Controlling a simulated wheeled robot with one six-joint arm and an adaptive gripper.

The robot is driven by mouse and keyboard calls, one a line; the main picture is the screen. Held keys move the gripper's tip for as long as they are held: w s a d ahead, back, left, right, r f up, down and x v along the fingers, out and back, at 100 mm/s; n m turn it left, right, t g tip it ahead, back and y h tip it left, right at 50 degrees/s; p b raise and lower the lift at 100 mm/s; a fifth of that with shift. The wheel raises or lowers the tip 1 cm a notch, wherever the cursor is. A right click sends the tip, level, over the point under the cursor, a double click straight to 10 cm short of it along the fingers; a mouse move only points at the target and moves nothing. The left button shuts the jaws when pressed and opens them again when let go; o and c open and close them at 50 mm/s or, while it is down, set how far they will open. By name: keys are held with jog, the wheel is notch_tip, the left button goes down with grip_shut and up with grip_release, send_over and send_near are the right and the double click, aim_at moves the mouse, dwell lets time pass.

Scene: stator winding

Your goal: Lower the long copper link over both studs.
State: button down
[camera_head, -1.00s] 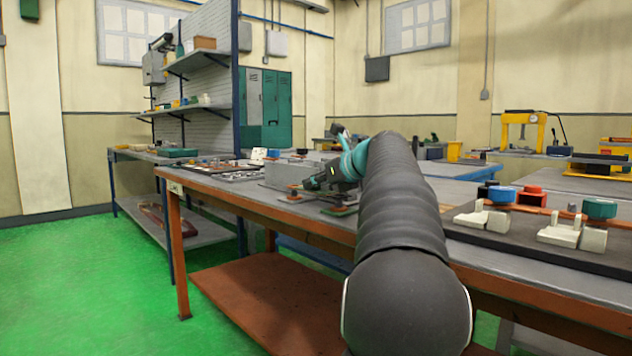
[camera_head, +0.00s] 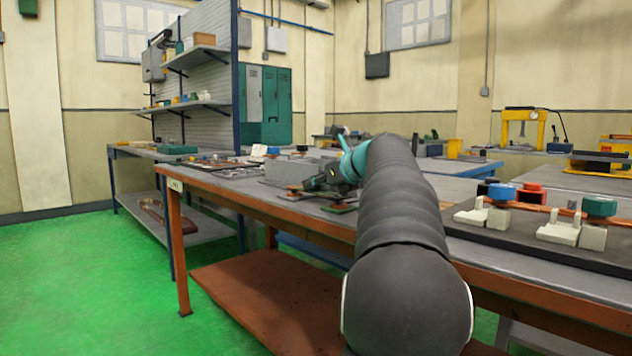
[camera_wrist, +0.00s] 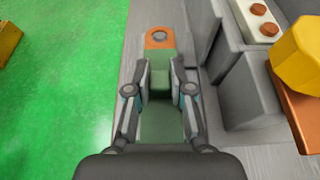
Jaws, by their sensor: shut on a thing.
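The long link shows a copper end with a round hole (camera_wrist: 159,38) and a green middle (camera_wrist: 160,125) in the wrist view. My gripper (camera_wrist: 160,75) is shut on the green middle, with the copper end beyond the fingertips. In the head view my gripper (camera_head: 318,183) is low over the near edge of the bench, between two small copper-coloured spots, one at left (camera_head: 294,189) and one at right (camera_head: 340,208). The studs cannot be made out. The link's other end is hidden in the wrist view. I cannot tell whether the link touches anything below.
Grey blocks (camera_wrist: 243,85) stand close to the right of my gripper, with a yellow knob (camera_wrist: 301,52) over a copper plate (camera_wrist: 305,112) beyond. A white block with copper dots (camera_wrist: 258,20) is at upper right. The orange-edged bench (camera_head: 230,203) ends at the green floor (camera_wrist: 65,110).

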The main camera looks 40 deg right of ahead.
jog(key=shift+f, duration=0.7)
dwell(1.3)
jog(key=c, duration=0.9)
grip_release()
jog(key=shift+c, duration=0.2)
notch_tip(320, 180, up, 7)
jog(key=p, duration=0.8)
jog(key=shift+p, duration=0.4)
jog(key=shift+a, duration=0.1)
